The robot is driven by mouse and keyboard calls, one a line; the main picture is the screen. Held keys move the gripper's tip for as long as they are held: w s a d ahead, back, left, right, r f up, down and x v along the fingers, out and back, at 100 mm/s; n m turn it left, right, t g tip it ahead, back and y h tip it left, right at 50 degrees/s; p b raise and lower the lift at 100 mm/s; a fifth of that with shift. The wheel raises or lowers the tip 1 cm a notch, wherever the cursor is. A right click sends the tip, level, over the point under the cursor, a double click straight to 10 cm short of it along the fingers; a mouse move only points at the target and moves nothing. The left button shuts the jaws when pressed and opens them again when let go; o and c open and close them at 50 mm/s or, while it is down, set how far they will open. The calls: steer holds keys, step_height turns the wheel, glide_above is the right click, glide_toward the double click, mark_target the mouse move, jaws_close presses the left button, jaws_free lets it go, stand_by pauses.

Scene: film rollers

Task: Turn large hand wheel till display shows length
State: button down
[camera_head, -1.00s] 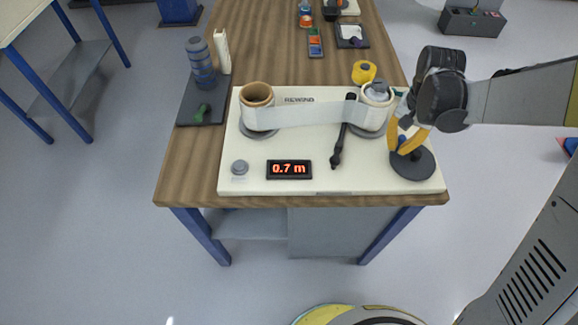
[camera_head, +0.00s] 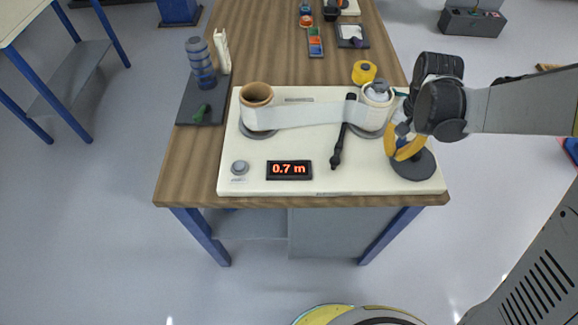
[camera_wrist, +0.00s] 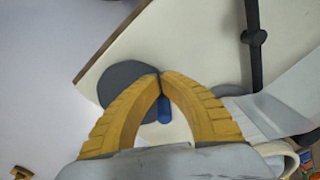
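The large hand wheel (camera_head: 420,170) is a dark grey disc at the front right corner of the cream board. It also shows in the wrist view (camera_wrist: 120,80). Its blue handle (camera_wrist: 164,110) stands between my yellow fingers. My gripper (camera_wrist: 160,75) has its fingertips drawn together at the handle and appears shut on it; the fingers hide part of the contact. In the head view my gripper (camera_head: 400,157) points down over the wheel. The display (camera_head: 289,170) reads 0.7 m in red. A pale film band (camera_head: 308,114) runs between two rollers.
The left roller (camera_head: 257,94) and right roller (camera_head: 377,98) stand at the board's back. A black lever (camera_head: 337,148) lies between them and a grey knob (camera_head: 239,168) sits front left. A yellow roll (camera_head: 364,72) stands behind the board.

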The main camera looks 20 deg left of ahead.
steer(key=shift+s+a, duration=0.25)
steer(key=shift+s, duration=0.75)
steer(key=shift+s+a, duration=0.25)
steer(key=shift+s, duration=0.8)
steer(key=shift+c, duration=2.1)
jaws_free()
step_height(320, 180, up, 7)
steer(key=p, duration=0.5)
